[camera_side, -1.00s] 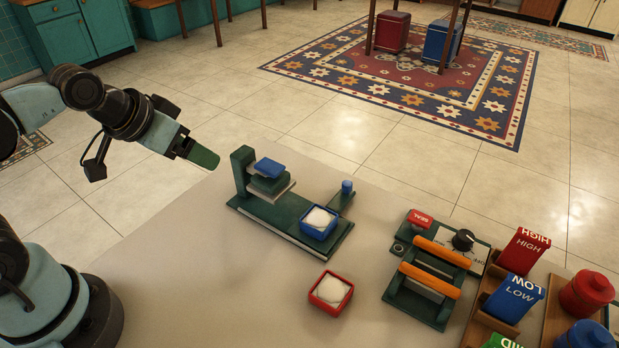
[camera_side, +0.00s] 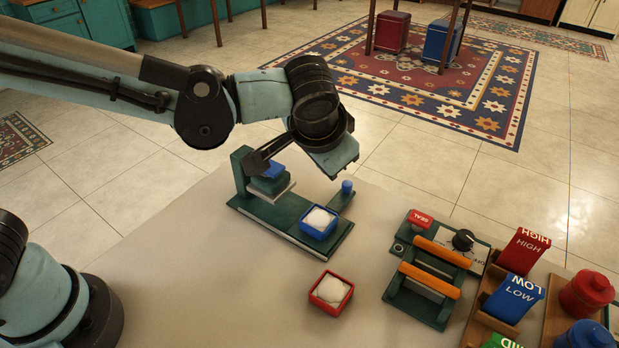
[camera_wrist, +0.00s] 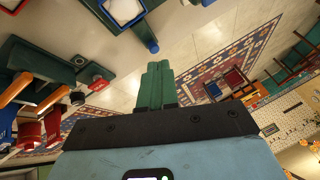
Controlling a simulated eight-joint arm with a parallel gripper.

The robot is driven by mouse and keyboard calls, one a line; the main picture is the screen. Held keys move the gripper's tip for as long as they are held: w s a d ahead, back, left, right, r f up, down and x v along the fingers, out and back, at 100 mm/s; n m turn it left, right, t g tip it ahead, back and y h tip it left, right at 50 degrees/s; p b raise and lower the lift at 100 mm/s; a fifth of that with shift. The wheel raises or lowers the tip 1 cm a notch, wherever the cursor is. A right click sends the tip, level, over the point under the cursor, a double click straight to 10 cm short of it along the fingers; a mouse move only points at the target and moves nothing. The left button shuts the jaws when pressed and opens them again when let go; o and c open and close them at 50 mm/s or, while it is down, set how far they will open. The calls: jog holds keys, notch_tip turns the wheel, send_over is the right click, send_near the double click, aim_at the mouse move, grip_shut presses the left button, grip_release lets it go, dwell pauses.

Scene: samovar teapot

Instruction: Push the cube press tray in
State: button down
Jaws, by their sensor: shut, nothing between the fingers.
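The cube press (camera_side: 290,228) is a dark green base on the table with an upright post and a blue-topped press block (camera_side: 274,170) at its left end. A blue square tray (camera_side: 318,231) holding white material sits at the base's right end, out from under the block. A green side arm with a blue knob (camera_side: 347,187) stands behind the tray. In the wrist view, my gripper (camera_wrist: 158,66) has its green fingers shut and empty, pointing towards the blue knob (camera_wrist: 153,46); contact is unclear. The blue tray (camera_wrist: 140,13) is cut by the top edge.
A red tray (camera_side: 330,293) with white material lies in front of the press. To the right are a sealer with orange bars (camera_side: 437,251), a red HIGH box (camera_side: 523,250), a blue LOW box (camera_side: 513,298) and a red canister (camera_side: 587,293). The table's left front is clear.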

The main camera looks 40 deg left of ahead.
jog(key=d+f+t, duration=0.1)
jog(key=d+f, duration=0.2)
jog(key=d, duration=0.5)
jog(key=y, duration=0.1)
send_near(354, 195)
jog(key=d+f, duration=0.2)
jog(key=f, duration=0.1)
jog(key=shift+w+d+f, duration=0.1)
jog(key=shift+w+f, duration=0.05)
jog(key=shift+w, duration=0.2)
jog(key=a, duration=0.1)
jog(key=w+a, duration=0.1)
jog(key=shift+w+a+f+m, duration=0.2)
jog(key=shift+w+a+m, duration=0.1)
jog(key=shift+a, duration=0.1)
jog(key=shift+w+a, duration=0.2)
jog(key=shift+a, duration=0.2)
jog(key=a, duration=0.7)
jog(key=shift+a, duration=0.4)
jog(key=shift+d, duration=0.15)
